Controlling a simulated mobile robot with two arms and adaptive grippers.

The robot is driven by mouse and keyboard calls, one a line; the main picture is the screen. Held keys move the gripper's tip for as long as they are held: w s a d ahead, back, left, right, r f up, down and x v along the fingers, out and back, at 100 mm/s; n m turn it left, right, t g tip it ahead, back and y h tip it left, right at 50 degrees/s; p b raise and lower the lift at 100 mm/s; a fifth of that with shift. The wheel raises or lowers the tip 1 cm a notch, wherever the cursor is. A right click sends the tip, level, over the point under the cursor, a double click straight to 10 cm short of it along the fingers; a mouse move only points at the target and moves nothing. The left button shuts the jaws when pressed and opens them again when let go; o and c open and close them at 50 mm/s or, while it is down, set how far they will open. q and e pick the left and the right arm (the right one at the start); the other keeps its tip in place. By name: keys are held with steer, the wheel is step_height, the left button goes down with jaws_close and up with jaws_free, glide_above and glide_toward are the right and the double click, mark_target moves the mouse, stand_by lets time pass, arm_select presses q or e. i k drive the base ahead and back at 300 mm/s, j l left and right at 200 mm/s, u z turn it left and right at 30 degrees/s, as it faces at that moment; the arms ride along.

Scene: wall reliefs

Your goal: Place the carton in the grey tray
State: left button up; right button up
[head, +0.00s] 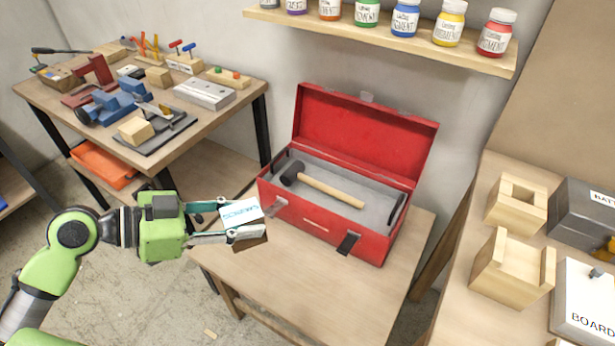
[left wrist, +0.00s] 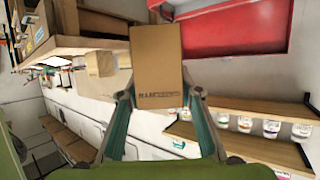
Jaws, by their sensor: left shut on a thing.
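The carton (head: 240,212) is a small box with a white, lettered face and a brown side. My left gripper (head: 246,226) is shut on it and holds it in front of the red toolbox's left end. In the left wrist view the carton (left wrist: 157,62) stands out as a brown box between the two fingertips (left wrist: 158,95). The grey tray (head: 345,178) lies inside the open red toolbox (head: 330,228), to the right of the carton. A mallet (head: 330,190) with a dark head and wooden handle lies on the tray. My right gripper is not in view.
The toolbox stands on a small wooden table (head: 398,290) with its lid (head: 365,130) raised at the back. A shelf of paint jars (head: 405,18) hangs above. A cluttered workbench (head: 50,90) is at left; wooden blocks (head: 512,268) are on a bench at right.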

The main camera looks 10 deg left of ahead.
mark_target(377, 202)
steer(key=i+j+z, duration=0.25)
steer(key=j, duration=0.2)
steer(key=j+z, duration=0.25)
steer(key=j, duration=0.25)
steer(key=i+j+z, duration=0.25)
steer(key=j, duration=0.3)
steer(key=k+z, duration=0.1)
steer(key=z, duration=1.05)
